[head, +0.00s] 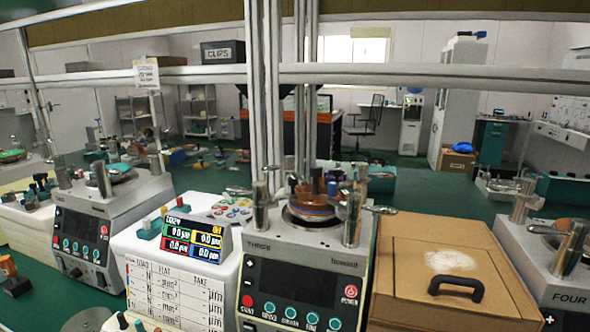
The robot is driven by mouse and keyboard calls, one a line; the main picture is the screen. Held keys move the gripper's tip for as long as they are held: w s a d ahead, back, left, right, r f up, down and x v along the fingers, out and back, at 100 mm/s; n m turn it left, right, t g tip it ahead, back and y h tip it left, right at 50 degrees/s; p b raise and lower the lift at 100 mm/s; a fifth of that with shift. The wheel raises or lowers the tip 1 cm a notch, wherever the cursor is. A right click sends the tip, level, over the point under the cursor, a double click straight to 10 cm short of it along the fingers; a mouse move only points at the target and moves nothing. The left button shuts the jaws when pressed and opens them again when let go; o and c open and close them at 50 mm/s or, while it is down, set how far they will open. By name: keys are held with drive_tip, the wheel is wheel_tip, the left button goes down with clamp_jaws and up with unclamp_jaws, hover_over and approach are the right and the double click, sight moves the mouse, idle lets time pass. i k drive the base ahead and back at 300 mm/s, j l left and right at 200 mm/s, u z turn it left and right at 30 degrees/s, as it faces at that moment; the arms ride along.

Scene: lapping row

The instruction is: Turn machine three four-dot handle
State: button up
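A metal post (261,207) stands left of the plate, with a small lever handle (239,190) pointing left. Another post (352,220) stands at the right, with a lever handle (380,209) pointing right. Dot marks on the handles are too small to make out. My gripper is not in view.
A brown box with a black handle (456,290) stands right of machine three, then machine FOUR (567,275). A white cabinet with a readout (189,241) and another machine (110,225) stand at the left. Metal rails and uprights (265,95) cross above and behind.

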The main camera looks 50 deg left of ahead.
sight(289, 165)
drive_tip(key=k+j+u, duration=0.15)
drive_tip(key=j, duration=0.25)
drive_tip(key=k+j+u, duration=0.1)
drive_tip(key=j, duration=0.35)
drive_tip(key=k+j+u, duration=0.15)
drive_tip(key=j, duration=0.25)
drive_tip(key=j+u, duration=0.1)
drive_tip(key=j, duration=0.35)
